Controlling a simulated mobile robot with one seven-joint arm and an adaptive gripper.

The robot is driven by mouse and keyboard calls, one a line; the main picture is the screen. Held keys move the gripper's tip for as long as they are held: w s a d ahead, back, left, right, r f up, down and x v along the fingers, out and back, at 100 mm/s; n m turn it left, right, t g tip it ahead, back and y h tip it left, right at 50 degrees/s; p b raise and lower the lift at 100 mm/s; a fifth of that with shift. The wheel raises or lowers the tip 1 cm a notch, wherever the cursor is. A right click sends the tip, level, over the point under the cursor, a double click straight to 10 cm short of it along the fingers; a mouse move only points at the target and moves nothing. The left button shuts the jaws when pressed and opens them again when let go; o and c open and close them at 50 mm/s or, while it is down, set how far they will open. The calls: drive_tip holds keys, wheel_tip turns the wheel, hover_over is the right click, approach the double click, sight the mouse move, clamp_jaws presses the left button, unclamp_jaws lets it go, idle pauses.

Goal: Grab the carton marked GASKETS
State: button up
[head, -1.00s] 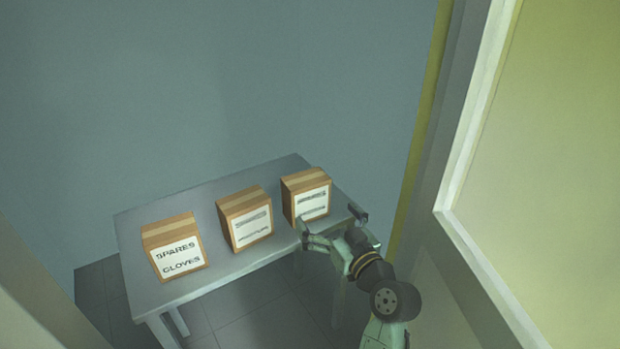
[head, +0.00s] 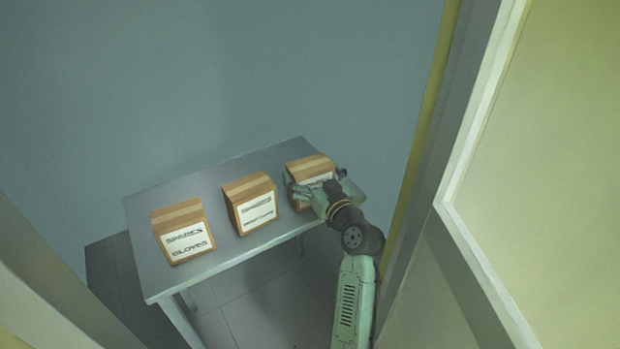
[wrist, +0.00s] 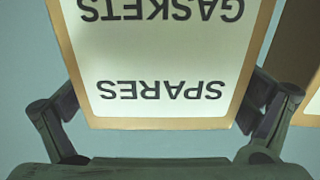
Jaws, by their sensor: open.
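The carton marked GASKETS (head: 307,166) is a brown box with a white label at the right end of the table in the head view. In the wrist view its label (wrist: 165,55) shows upside down and reads GASKETS and SPARES. My gripper (head: 314,183) is open, with one finger on each side of this carton. In the wrist view the fingers of my gripper (wrist: 160,112) flank the label's lower picture edge. I cannot tell whether the fingers touch the carton. My arm hides part of its front in the head view.
A middle carton (head: 250,203) with a label too blurred to read stands left of it. A carton marked SPARES GLOVES (head: 183,232) stands at the table's left. The grey table (head: 220,265) is near the back wall. A pale framed panel (head: 535,150) rises close on the right.

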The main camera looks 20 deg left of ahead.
drive_tip(key=shift+a, duration=0.1)
drive_tip(key=c, duration=1.1)
